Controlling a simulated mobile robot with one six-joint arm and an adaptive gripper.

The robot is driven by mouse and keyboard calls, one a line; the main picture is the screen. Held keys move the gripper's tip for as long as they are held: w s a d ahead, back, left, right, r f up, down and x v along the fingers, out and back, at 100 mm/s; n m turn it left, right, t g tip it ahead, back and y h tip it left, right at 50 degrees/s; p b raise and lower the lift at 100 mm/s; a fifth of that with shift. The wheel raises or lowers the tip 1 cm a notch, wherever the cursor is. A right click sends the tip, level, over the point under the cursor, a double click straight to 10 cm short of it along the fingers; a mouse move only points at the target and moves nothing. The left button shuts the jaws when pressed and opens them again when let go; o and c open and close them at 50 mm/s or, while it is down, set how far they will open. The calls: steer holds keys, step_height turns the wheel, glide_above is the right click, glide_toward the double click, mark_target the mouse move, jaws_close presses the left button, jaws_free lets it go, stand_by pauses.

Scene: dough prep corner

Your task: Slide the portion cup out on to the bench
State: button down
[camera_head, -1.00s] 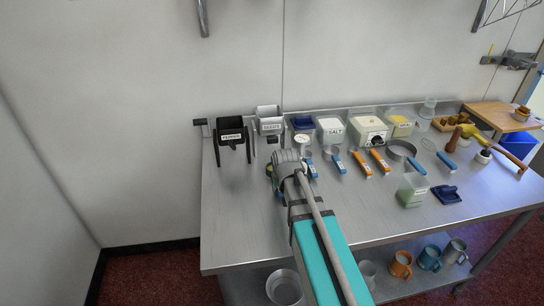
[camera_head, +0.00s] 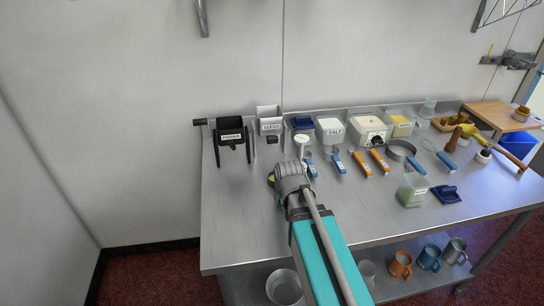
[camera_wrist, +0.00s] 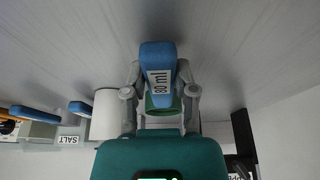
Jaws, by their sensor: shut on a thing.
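The portion cup shows in the wrist view as a blue handle (camera_wrist: 158,68) with a white label reading "80 ml" and a green cup part below it. My gripper (camera_wrist: 160,98) is shut on it, with one grey finger on each side. In the head view my gripper (camera_head: 287,179) is low over the front left part of the steel bench (camera_head: 235,215), in front of the dispensers. There a small yellow-green edge of the cup (camera_head: 271,180) shows left of the gripper; the rest is hidden. I cannot tell whether the cup touches the bench.
A black dispenser (camera_head: 231,136) and a white-fronted dispenser (camera_head: 269,122) stand behind my gripper. The front left bench is clear.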

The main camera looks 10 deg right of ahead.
steer(key=shift+s, duration=0.15)
steer(key=shift+c, duration=1.7)
jaws_free()
steer(key=shift+r, duration=0.15)
